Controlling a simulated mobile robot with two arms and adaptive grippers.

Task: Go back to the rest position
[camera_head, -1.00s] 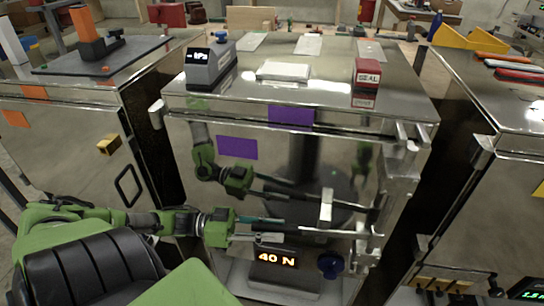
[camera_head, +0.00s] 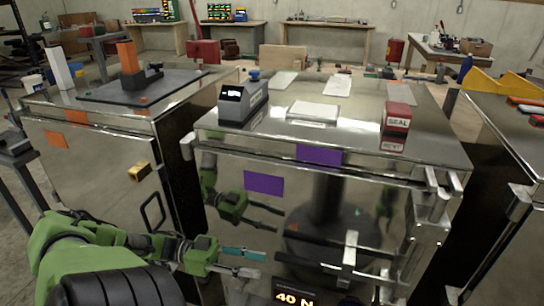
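My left arm comes in from the lower left, and my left gripper (camera_head: 255,263) is in front of the middle steel trailer (camera_head: 215,150). Its two fingers are spread apart with nothing between them. The gripper's reflection shows in the shiny trailer front. I cannot tell whether the fingertips touch anything. My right gripper is not in view.
A display box (camera_head: 238,104), a white pad (camera_head: 314,111) and a red SEAL box (camera_head: 397,118) are on the middle trailer. A "40 N" display (camera_head: 293,297) is low in front. Another trailer (camera_head: 85,155) stands left, and one more (camera_head: 500,165) right. Workbenches line the back wall.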

